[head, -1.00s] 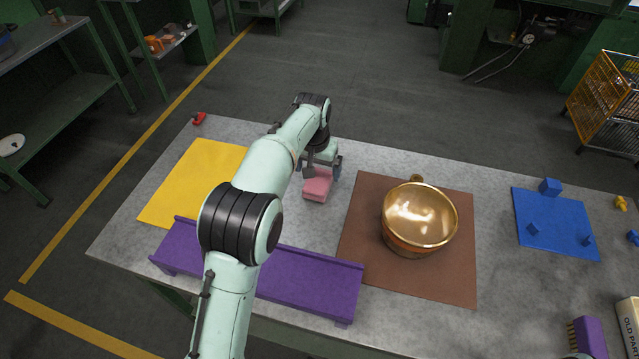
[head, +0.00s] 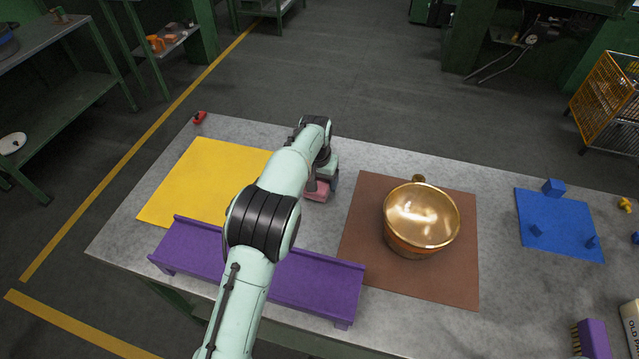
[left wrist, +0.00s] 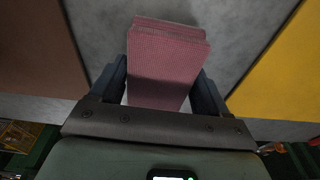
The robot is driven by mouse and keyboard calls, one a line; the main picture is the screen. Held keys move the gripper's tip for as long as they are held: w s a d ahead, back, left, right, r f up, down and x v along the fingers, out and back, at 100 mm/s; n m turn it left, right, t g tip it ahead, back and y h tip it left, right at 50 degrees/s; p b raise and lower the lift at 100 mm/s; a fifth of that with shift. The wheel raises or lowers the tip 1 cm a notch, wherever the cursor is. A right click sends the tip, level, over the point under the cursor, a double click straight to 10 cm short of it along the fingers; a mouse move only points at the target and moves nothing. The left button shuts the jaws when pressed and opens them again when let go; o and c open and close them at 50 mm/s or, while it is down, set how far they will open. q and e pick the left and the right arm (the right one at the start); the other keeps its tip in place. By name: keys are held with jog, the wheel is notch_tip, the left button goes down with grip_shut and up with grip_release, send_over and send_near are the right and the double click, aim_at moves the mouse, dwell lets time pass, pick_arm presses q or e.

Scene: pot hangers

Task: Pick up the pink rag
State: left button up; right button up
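The pink rag (head: 318,192) is a folded, ribbed block on the grey table, between the yellow mat and the brown mat. My left gripper (head: 322,180) is down at the rag, and its arm and hand partly hide it in the head view. In the left wrist view the rag (left wrist: 167,65) lies between the two fingers of the left gripper (left wrist: 160,85). The fingers stand apart, one along each side of the rag, and a firm grip on it does not show. My right gripper is out of view.
A purple rack (head: 310,285) stands along the front edge under my left arm. A golden pot (head: 421,217) sits on the brown mat (head: 455,285). The yellow mat (head: 205,180) is empty. A blue board (head: 560,225) with pegs lies at the right.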

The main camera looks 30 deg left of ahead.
pick_arm(q)
jog(key=c, duration=0.5)
jog(key=shift+r, duration=0.1)
notch_tip(320, 180, up, 20)
jog(key=p, duration=0.5)
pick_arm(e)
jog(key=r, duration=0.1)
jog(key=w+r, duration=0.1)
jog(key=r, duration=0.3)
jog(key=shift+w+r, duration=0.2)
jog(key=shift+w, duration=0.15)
